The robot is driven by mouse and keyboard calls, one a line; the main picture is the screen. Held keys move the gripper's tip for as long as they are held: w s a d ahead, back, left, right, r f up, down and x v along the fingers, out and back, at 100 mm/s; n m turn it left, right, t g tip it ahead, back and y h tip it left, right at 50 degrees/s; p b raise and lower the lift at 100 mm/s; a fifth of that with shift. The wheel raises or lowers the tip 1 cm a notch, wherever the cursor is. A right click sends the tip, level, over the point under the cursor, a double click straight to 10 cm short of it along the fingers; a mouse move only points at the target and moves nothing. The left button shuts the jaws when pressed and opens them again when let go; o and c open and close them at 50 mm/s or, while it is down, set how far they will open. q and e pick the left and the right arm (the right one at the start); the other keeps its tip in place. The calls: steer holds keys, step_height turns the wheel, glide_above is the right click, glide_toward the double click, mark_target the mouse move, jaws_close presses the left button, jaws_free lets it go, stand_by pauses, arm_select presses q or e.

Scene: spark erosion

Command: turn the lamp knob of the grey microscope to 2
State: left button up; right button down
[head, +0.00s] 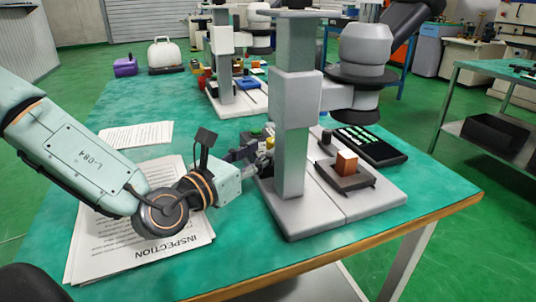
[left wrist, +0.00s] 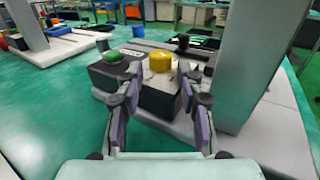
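The grey microscope (head: 292,130) stands near the table's right front, its column and pale base (head: 365,208) in full view. A yellow knob (left wrist: 160,62) sits on a dark block on the base, left of the column in the left wrist view. A green button (left wrist: 114,57) is to its left on another dark block. I cannot tell which is the lamp knob, and no scale numbers are readable. My left gripper (head: 260,157) is beside the column's left side. In the left wrist view its fingers (left wrist: 158,98) are apart and empty, with the yellow knob beyond them. My right gripper is out of view.
A second microscope (head: 222,62) stands behind. Printed sheets (head: 140,255) lie under my left arm. A brown block (head: 346,162) sits on the microscope's stage, with a black panel (head: 372,146) behind it. The column stands close to the left gripper.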

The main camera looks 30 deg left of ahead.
mark_target(269, 146)
arm_select(q)
steer(key=shift+w+d+b, duration=0.2)
steer(key=shift+w+b, duration=0.25)
steer(key=shift+w, duration=0.1)
steer(key=shift+w+d+r+b, duration=0.1)
steer(key=shift+w+d+b, duration=0.1)
steer(key=shift+w+b, duration=0.75)
steer(key=shift+w, duration=0.25)
steer(key=shift+c, duration=0.3)
steer(key=shift+p, duration=0.3)
jaws_close()
